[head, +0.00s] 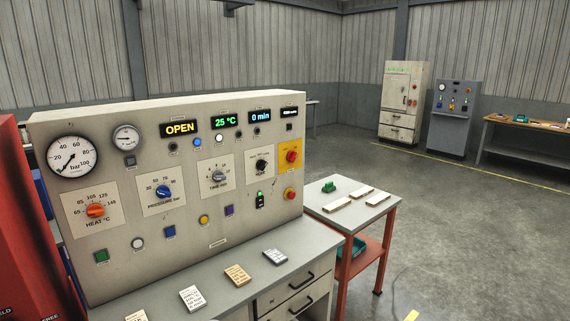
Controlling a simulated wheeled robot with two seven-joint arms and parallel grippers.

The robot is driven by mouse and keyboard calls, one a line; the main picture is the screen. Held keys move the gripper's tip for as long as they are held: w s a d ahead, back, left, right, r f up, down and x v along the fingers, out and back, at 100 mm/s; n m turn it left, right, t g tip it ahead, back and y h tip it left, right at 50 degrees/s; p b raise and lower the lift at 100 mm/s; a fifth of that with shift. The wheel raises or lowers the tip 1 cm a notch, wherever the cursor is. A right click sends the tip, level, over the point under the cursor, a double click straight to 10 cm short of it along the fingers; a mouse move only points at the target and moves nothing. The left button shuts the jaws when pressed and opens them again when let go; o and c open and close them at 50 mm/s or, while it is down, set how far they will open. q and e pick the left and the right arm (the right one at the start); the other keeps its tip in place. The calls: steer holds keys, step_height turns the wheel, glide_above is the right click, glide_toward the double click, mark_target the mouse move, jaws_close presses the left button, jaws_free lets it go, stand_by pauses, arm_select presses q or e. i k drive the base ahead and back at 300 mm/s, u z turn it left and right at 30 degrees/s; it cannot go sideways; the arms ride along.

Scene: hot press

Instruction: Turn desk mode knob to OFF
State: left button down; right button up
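The control desk panel (120,210) stands at the left with its face toward me. A black knob (261,165) on a white plate sits right of the other knobs; its label is blurred, and I cannot read its setting or tell for certain that it is the mode knob. Left of it are an orange heat knob (95,211), a blue pressure knob (163,192) and a grey time knob (218,176). A red rotary switch (292,156) sits on a yellow plate at the right. Neither of my grippers is in view.
Several label cards, such as a tan one (237,275), lie on the desk ledge below the panel. A red-legged side table (318,199) with boards and a green item stands to the right. A red machine (18,230) borders the left. Open floor lies at right.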

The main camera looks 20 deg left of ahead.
mark_target(261, 164)
steer(key=u, duration=0.4)
steer(key=i, duration=0.8)
steer(key=u, duration=0.75)
